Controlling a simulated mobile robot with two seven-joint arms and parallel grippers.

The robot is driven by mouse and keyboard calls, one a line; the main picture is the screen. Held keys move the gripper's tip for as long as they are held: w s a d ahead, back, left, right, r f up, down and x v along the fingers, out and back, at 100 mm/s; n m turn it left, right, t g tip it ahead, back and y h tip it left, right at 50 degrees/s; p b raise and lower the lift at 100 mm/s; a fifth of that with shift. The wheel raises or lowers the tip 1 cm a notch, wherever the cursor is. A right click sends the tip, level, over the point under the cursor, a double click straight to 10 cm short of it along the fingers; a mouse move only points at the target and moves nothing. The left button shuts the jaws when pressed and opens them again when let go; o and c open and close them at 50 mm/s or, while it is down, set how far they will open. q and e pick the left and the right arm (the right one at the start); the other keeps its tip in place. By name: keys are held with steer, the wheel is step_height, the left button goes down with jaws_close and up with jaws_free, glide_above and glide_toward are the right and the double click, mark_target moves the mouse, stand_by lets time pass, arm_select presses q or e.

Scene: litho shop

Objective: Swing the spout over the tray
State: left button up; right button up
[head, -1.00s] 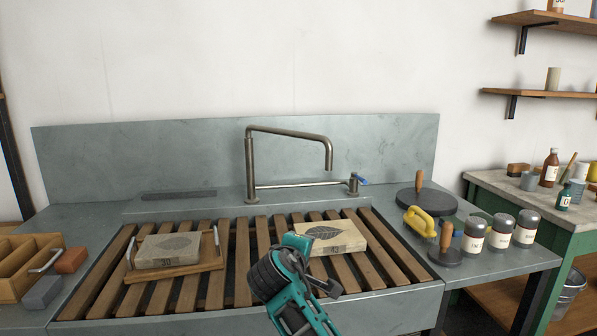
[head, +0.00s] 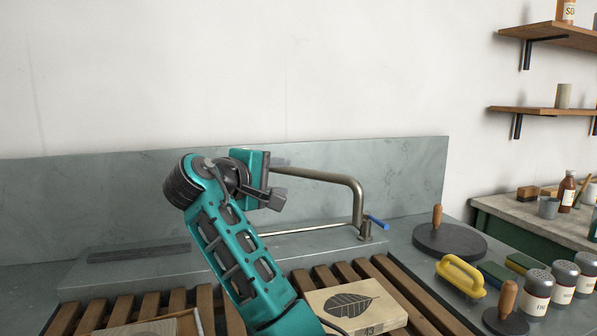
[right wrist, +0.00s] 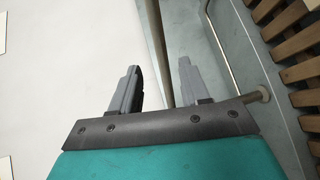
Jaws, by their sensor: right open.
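My right gripper (head: 272,196) is raised close to the spout's left part. My left gripper is not in view.
A stone block with a leaf picture (head: 352,305) lies on the wooden slats (head: 395,290). A dark disc with a wooden handle (head: 449,241), a yellow-handled brush (head: 461,277) and labelled shakers (head: 538,292) are at the right.

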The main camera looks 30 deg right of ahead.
mark_target(309, 175)
steer(key=x, duration=1.2)
steer(key=shift+d, duration=0.4)
jaws_close()
steer(key=shift+s, duration=0.1)
